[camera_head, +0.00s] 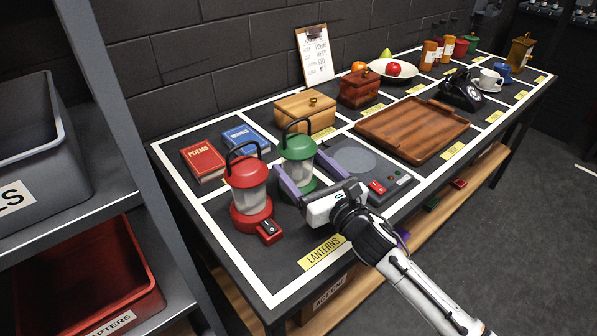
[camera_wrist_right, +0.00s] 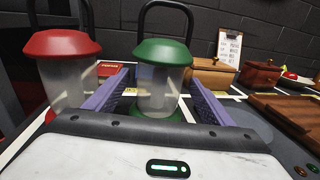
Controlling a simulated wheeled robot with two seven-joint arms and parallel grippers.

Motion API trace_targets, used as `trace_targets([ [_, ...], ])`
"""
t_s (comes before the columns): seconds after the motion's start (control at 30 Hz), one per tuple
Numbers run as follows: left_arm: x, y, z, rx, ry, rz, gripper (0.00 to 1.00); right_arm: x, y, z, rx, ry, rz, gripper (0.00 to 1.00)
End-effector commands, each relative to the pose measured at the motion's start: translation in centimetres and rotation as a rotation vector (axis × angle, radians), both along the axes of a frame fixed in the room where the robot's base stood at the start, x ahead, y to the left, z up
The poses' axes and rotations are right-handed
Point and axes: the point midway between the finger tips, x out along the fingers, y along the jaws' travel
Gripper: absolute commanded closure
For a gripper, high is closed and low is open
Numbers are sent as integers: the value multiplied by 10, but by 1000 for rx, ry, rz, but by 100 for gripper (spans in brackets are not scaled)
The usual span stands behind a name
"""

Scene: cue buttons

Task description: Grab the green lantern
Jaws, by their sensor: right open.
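The green lantern (camera_head: 299,158) stands upright on the dark table in the lanterns section, with its black handle up. My right gripper (camera_head: 308,182) is open, with its purple fingers on either side of the green lantern. In the right wrist view the green lantern (camera_wrist_right: 162,80) shows between the two fingers (camera_wrist_right: 158,92); I cannot tell whether they touch it. The red lantern (camera_head: 248,190) stands just left of it and also shows in the right wrist view (camera_wrist_right: 62,65). My left gripper is not in view.
A red switch box (camera_head: 269,231) sits at the red lantern's foot. A grey button panel (camera_head: 366,168) lies right of the green lantern. Red (camera_head: 202,160) and blue books (camera_head: 245,138) and a wooden box (camera_head: 305,110) lie behind. A grey shelf (camera_head: 140,140) stands at left.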

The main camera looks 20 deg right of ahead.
Motion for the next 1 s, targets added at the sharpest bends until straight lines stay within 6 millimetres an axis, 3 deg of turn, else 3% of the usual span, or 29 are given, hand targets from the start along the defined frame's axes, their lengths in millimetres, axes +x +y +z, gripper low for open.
trace_targets([
  [0.23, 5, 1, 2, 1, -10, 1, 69, 2, 1, 0, 0, -1, 1, 26],
  [0.6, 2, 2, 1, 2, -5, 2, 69, 1, 1, 0, 0, 0, 1, 87],
  [0.87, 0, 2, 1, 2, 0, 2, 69, 2, 1, 6, 0, -7, 3, 87],
  [1.0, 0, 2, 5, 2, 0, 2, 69, 2, 1, 25, -3, -11, 5, 87],
])
